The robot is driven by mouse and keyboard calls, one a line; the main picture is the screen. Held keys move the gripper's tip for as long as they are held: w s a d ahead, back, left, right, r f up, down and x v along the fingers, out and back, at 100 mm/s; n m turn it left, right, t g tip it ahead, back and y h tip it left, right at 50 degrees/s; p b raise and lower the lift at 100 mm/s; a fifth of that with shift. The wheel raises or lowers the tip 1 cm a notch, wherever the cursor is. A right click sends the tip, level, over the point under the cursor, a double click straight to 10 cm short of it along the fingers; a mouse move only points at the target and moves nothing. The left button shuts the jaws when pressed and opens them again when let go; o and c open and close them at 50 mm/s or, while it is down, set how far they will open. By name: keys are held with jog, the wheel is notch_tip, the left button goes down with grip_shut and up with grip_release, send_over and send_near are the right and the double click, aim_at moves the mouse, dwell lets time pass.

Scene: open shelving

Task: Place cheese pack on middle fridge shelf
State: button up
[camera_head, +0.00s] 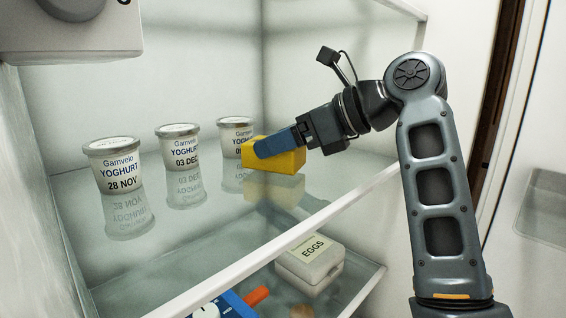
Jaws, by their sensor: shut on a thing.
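The cheese pack is a yellow block (283,184) at the right part of the glass shelf (200,245). My gripper (268,147) reaches in from the right and is shut on the yellow block, with a blue finger across its upper face. The block is at or just above the glass; I cannot tell if it touches. It stands right in front of the rightmost yoghurt pot (235,128) and hides part of it. The block's far side is hidden.
Two more yoghurt pots, marked 03 DEC (182,160) and 28 NOV (114,165), stand to the left. The glass in front of them is clear. An egg box (310,262) and a blue item (232,304) are on the level below. A grey-white housing (75,35) hangs at upper left.

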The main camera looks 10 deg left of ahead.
jog(key=shift+f, duration=0.45)
jog(key=shift+r, duration=0.15)
jog(key=o, duration=1.3)
jog(key=shift+s+d+r, duration=0.1)
jog(key=shift+d, duration=0.2)
jog(key=b+v, duration=0.1)
jog(key=v, duration=1)
jog(key=shift+d+r, duration=0.1)
jog(key=shift+d, duration=0.05)
